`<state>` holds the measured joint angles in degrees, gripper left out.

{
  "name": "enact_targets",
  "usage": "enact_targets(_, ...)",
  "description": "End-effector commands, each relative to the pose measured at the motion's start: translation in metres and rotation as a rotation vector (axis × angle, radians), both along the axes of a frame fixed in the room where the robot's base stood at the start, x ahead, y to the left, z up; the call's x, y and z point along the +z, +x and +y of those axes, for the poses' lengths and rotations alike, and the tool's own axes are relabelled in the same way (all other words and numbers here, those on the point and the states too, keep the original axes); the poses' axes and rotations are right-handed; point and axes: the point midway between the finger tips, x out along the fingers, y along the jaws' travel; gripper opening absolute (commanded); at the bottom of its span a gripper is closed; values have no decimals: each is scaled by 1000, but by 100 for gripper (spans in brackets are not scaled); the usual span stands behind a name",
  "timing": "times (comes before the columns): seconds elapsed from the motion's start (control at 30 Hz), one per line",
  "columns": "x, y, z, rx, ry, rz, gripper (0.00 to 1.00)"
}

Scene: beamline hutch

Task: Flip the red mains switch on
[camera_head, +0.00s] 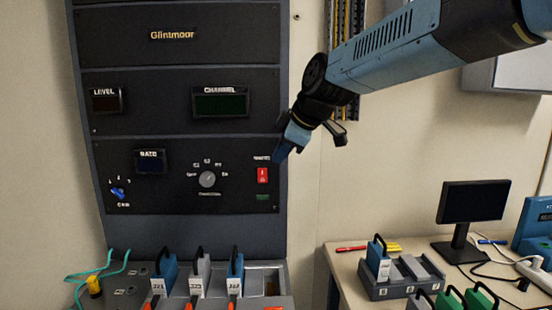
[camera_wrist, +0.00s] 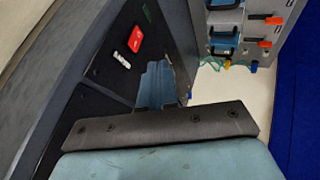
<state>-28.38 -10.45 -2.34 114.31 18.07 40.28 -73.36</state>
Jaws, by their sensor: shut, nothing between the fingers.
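The red mains switch (camera_head: 262,175) sits at the right of the lower black panel, under a small white label. In the wrist view the red switch (camera_wrist: 135,38) shows beyond the fingers, with the white label (camera_wrist: 122,60) beside it. My gripper (camera_head: 279,155) is just up and right of the switch in the head view. In the wrist view its blue fingers (camera_wrist: 156,85) are together and empty, with a visible gap to the switch. I cannot tell the switch's position for sure.
A grey selector knob (camera_head: 207,179) is left of the switch, and a small green indicator (camera_head: 262,197) is below it. Several handled modules (camera_head: 197,275) stand on the console ledge. A bench at right holds a monitor (camera_head: 472,203) and a grey rack (camera_head: 400,290).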

Motion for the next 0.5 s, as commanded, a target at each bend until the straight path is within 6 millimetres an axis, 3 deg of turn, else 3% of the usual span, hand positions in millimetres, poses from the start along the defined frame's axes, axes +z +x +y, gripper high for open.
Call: enact_targets(0.5, -70, 39, 39, 0, -1, 3, 0)
